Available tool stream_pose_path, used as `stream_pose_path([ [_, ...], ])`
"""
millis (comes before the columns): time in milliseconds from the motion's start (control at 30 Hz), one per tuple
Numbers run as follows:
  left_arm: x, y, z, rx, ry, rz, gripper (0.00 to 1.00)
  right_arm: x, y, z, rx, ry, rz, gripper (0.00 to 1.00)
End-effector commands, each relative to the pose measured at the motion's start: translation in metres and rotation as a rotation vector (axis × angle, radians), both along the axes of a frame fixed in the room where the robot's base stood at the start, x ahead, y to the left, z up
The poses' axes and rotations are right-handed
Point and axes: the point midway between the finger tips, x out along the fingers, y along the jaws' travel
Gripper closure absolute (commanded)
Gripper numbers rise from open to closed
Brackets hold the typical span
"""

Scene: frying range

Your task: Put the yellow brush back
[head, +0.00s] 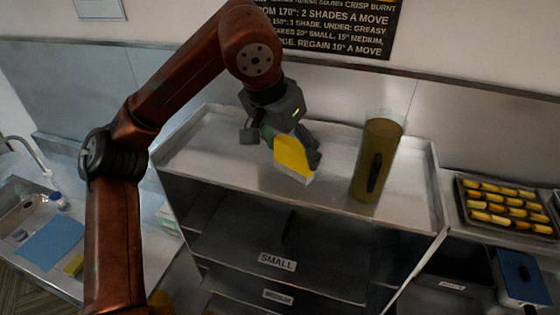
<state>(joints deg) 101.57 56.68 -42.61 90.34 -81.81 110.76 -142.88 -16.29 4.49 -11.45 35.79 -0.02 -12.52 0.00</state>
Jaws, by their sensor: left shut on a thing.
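The yellow brush (292,157) has a yellow block body with a pale edge along its lower side. My left gripper (283,143) is shut on it and holds it over the front part of the steel shelf unit's top (225,150). Part of the brush is hidden behind the gripper fingers. I cannot tell whether the brush touches the steel top. My right gripper is not in view.
A tall brown container (378,150) with a dark handle stands right of the brush. A tray of yellow pieces (508,225) lies at the far right. A sink (22,212), a blue cloth (52,242) and a small yellow sponge (74,265) are at left. The steel top's left part is clear.

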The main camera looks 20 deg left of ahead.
Motion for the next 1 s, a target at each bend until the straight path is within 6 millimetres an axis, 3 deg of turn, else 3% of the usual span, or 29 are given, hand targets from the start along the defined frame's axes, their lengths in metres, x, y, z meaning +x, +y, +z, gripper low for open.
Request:
stream_pose_path([
  [200,0.046,0.025,-0.021,-0.001,0.006,-0.002,0.68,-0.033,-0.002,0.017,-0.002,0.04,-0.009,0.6],
  [400,0.074,0.044,-0.055,0.001,0.004,-0.005,0.68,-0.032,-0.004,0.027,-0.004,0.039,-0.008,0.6],
  [667,0.088,0.053,-0.077,0.0,0.0,-0.005,0.68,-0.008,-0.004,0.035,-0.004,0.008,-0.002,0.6],
  [1000,0.094,0.059,-0.115,0.001,0.002,-0.004,0.68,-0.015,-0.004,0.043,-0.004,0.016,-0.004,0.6],
])
